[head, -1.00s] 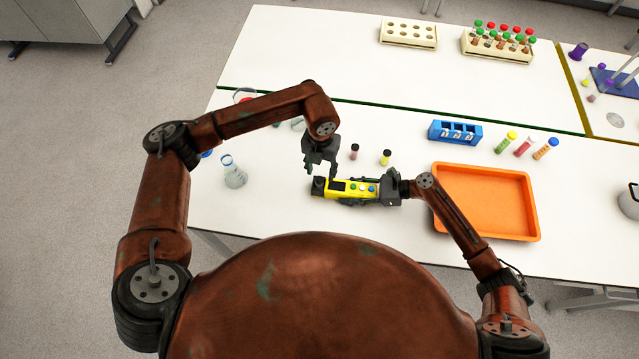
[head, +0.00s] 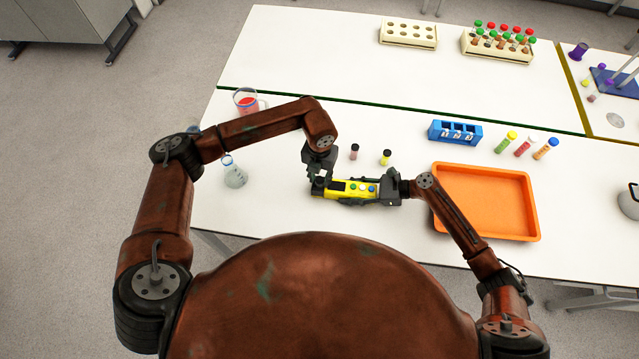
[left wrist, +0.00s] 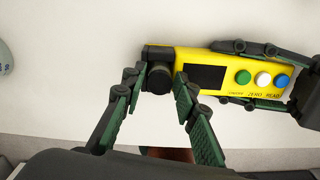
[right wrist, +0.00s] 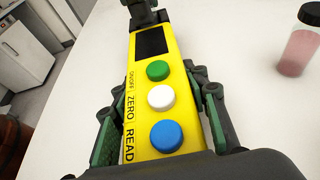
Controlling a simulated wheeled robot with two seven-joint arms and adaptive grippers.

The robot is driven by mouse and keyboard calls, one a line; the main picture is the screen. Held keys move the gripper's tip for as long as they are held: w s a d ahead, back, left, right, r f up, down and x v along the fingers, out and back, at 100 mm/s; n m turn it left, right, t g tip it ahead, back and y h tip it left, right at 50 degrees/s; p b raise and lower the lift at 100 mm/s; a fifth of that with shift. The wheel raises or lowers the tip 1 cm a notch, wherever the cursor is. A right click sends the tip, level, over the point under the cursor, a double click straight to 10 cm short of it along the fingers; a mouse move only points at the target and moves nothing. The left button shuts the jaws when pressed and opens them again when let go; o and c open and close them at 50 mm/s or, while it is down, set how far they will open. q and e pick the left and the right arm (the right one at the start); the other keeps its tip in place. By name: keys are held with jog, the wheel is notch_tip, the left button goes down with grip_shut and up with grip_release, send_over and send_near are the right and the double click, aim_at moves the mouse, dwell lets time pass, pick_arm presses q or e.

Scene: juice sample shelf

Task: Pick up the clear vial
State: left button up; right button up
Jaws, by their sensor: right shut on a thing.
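A yellow colorimeter (head: 352,188) with a dark screen and coloured buttons is held in my right gripper (head: 373,193), which is shut across its body; it also shows in the right wrist view (right wrist: 140,80). In the left wrist view, a round black cap-like piece (left wrist: 158,77) sits at the device's end. My left gripper (left wrist: 156,82) is open, with its fingertips on either side of that piece; I cannot tell whether they touch it. I cannot make out a clear vial; anything under the black piece is hidden. A pink vial (head: 354,152) and a yellow vial (head: 386,157), both black-capped, stand behind.
An orange tray (head: 436,215) lies right of the device. A blue rack (head: 455,132) and several coloured tubes (head: 524,146) are behind it. The table's front edge is close to the device.

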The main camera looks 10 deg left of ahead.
aim_at(320, 179)
pick_arm(q)
grip_shut()
notch_tip(320, 179, up, 10)
dwell(0.6)
pick_arm(e)
jog(key=o, duration=1.6)
jog(key=v, duration=1.2)
